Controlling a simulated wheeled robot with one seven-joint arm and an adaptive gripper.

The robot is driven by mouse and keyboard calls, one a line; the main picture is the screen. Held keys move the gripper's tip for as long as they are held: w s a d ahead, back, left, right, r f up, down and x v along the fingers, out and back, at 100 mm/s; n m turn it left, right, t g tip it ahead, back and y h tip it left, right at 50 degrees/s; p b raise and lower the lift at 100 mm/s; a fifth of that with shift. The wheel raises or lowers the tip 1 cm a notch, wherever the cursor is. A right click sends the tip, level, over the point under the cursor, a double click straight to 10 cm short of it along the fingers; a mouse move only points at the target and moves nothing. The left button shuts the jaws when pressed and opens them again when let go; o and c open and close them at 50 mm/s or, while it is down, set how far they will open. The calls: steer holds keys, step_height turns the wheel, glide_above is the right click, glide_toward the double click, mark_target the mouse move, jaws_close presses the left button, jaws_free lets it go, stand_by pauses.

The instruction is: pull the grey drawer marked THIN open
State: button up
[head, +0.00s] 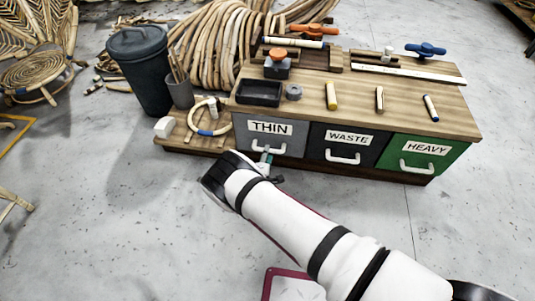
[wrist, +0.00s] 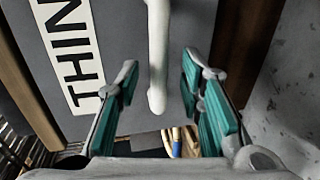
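The grey drawer marked THIN (head: 285,143) is the leftmost of three drawer fronts under a wooden bench top, and it looks shut, level with the others. Its white handle (head: 257,147) is partly covered by my gripper (head: 267,158) in the head view. In the wrist view the grey front (wrist: 120,40) fills the background, with the THIN label turned sideways. My gripper (wrist: 160,75) is open, one teal-padded finger on each side of the white handle bar (wrist: 157,60). A gap shows between the bar and each finger; how deep the bar sits between them is hard to tell.
The WASTE drawer (head: 324,146) and green HEAVY drawer (head: 440,162) are to the right. Left of the bench, a low wooden board (head: 172,142) holds a cup and a cane ring. A dark bin (head: 140,75) stands behind. The floor in front is mostly clear.

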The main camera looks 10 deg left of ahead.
steer(key=shift+b+x, duration=0.55)
steer(key=shift+x, duration=1.05)
steer(key=shift+r, duration=0.1)
jaws_close()
